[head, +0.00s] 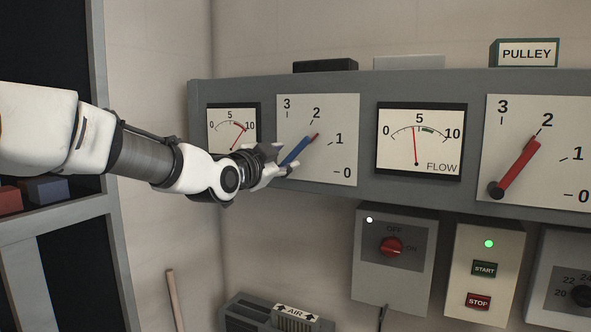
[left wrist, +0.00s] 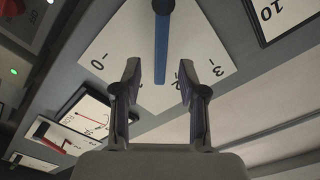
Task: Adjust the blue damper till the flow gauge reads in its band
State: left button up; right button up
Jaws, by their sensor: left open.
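My left gripper (head: 283,161) is at the lever, open. In the left wrist view the open fingers (left wrist: 160,72) lie on either side of the blue lever (left wrist: 162,45), with gaps visible on both sides. My right gripper is not in view.
A red lever (head: 518,164) on a similar dial stands at the right, under a PULLEY sign (head: 526,54). A smaller gauge (head: 232,127) is partly behind my left gripper. Below are a switch box (head: 395,275) with a red knob and a START/STOP box (head: 486,265).

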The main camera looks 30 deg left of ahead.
aim_at(294, 153)
pick_arm(q)
jog(key=w+b, duration=0.1)
jog(key=b, duration=0.3)
jog(key=shift+w+f, duration=0.1)
jog(key=shift+w, duration=0.15)
jog(key=w, duration=0.1)
jog(key=w+p, duration=0.1)
jog(key=w, duration=0.1)
jog(key=w+p, duration=0.1)
jog(key=shift+w+d+r, duration=0.1)
jog(key=shift+w+r, duration=0.1)
jog(key=shift+r, duration=0.1)
jog(key=shift+w+f, duration=0.15)
jog(key=shift+w, duration=0.15)
jog(key=shift+s, duration=0.35)
jog(key=shift+c, duration=1.4)
grip_shut()
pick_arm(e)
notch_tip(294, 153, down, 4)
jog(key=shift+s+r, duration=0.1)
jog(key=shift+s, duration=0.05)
